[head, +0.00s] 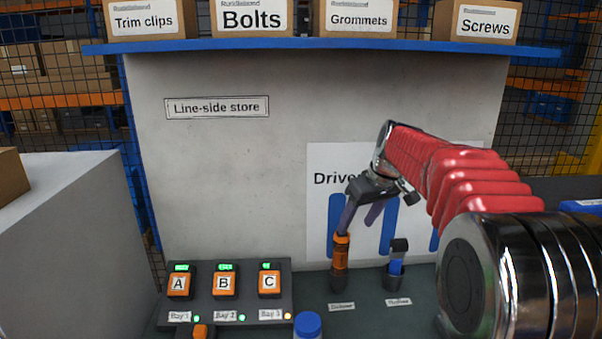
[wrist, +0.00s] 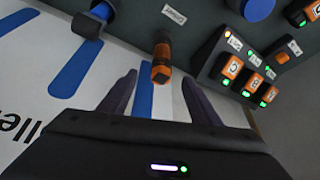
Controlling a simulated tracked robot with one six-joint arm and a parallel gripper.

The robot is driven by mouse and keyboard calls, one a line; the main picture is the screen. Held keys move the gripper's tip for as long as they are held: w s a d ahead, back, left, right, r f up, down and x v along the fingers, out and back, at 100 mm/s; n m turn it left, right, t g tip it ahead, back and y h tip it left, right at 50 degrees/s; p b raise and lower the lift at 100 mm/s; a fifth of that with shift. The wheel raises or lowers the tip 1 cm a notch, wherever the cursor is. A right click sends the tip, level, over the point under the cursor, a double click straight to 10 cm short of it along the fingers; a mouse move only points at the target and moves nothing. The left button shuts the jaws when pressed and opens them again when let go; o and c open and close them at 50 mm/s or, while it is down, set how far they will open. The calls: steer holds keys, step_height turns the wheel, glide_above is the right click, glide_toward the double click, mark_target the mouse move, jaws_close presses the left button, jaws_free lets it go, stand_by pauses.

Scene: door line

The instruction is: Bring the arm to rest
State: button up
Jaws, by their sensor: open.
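My red and chrome arm (head: 450,175) reaches in from the right in the head view. My gripper (head: 364,218) hangs fingers-down in front of the white panel, just above an orange and black driver (head: 341,250). The driver stands upright in a dark holder. In the wrist view, the two dark fingers are spread wide, and the driver's orange end (wrist: 161,70) shows beyond and between their tips. Nothing is held. Whether a finger touches the driver cannot be told.
A black and blue tool (head: 398,260) stands in a second holder to the right. A charger dock (head: 228,305) with units A, B and C sits at left. A blue-capped container (head: 308,325) is at the front. A blue shelf (head: 330,45) with labelled boxes is above.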

steer(key=s+f+m, duration=0.3)
steer(key=s+f, duration=0.2)
steer(key=s, duration=0.2)
steer(key=s+a+m+t+h, duration=0.1)
steer(key=s+a+h, duration=0.1)
steer(key=s, duration=2.6)
steer(key=shift+s+a+f+m+t, duration=0.2)
steer(key=shift+s+a+m+t, duration=0.15)
steer(key=shift+a, duration=0.35)
